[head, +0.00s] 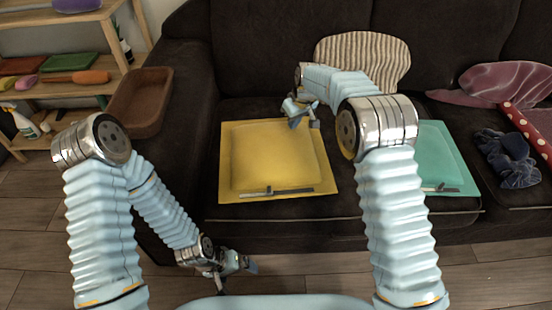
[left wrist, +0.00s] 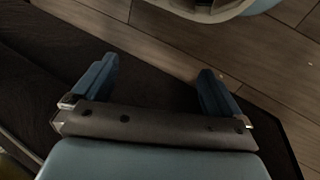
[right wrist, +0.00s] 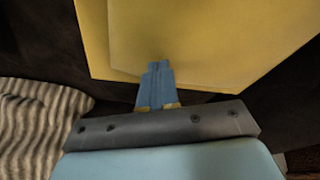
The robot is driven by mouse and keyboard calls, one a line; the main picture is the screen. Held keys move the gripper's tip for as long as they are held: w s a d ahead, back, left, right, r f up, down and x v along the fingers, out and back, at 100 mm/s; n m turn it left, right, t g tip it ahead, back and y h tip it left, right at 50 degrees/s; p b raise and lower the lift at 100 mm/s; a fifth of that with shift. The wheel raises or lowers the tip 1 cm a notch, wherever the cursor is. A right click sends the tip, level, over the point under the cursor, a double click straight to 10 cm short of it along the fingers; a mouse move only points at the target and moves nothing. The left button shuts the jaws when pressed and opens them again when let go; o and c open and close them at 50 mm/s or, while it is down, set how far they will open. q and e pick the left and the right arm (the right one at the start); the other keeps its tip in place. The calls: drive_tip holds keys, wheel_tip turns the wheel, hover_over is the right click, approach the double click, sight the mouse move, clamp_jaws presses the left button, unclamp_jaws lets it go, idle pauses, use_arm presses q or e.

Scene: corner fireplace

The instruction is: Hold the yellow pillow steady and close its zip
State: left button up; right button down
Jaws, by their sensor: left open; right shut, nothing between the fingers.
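The yellow pillow (head: 272,158) lies flat on the dark sofa seat in the head view. A grey zip strip (head: 266,193) with a small slider near its left part runs along the pillow's front edge. My right gripper (head: 304,122) is shut and empty at the pillow's back edge. In the right wrist view its closed fingers (right wrist: 156,70) overlap the yellow pillow (right wrist: 200,40); I cannot tell whether they touch it. My left gripper (head: 248,264) is low in front of the sofa, apart from the pillow. In the left wrist view its fingers (left wrist: 150,90) are apart with nothing between them.
A teal pillow (head: 440,155) lies to the right, partly behind my right arm. A striped cushion (head: 385,55) leans on the backrest. Dark scrunched cloth (head: 507,160) lies further right. A brown basket (head: 140,100) and shelf stand left. The floor in front is clear.

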sight(269, 187)
use_arm(q)
drive_tip(key=shift+c, duration=0.3)
